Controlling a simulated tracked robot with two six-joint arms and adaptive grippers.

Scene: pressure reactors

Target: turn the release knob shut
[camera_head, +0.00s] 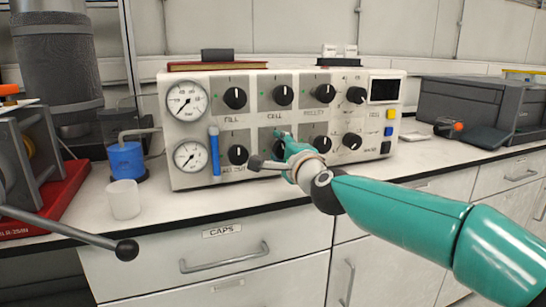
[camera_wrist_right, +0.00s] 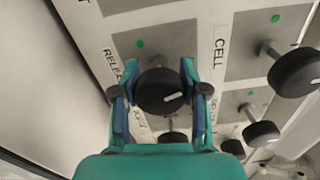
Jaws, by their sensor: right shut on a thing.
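The release knob (camera_wrist_right: 160,92) is a round black knob with a white pointer mark, on a grey square of the panel. Part of its lettering shows beside the left finger in the wrist view. My right gripper (camera_wrist_right: 158,76) is shut on this knob, one finger on each side. The white mark points right and slightly up in the wrist view. In the head view my teal right gripper (camera_head: 284,143) is at the panel's lower row, below the CELL knob (camera_head: 283,95), and hides the release knob. My left gripper is not in view.
A ball-ended lever (camera_head: 126,250) juts in at front left. A grey case (camera_head: 470,108) stands at right.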

